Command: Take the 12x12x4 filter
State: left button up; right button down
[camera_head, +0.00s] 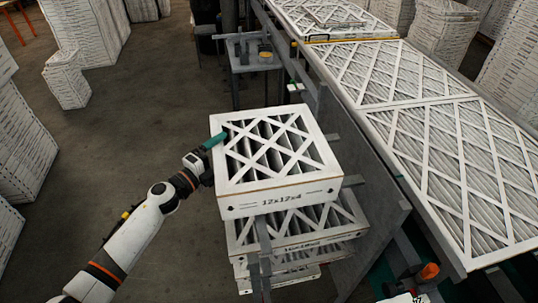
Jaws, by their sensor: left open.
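The 12x12x4 filter (277,201) is a white cardboard-framed box with a diagonal lattice over dark pleats. It lies flat on top of a short stack, its printed size facing me. My left gripper (214,141) is open at the filter's far left corner, with a teal finger beside the frame's edge. I cannot tell whether it touches, and its other finger is hard to make out. Part of my right arm shows at the bottom right; its gripper is not in view.
Below lies a wider filter (300,242), with more boxes under it. Grey rack posts (263,240) stand close to the stack. A conveyor (380,125) carrying large filters runs along the right. Stacked boxes (18,145) stand at left; the floor between is clear.

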pick_arm(q)
jog(key=shift+r, duration=0.1)
jog(key=c, duration=0.9)
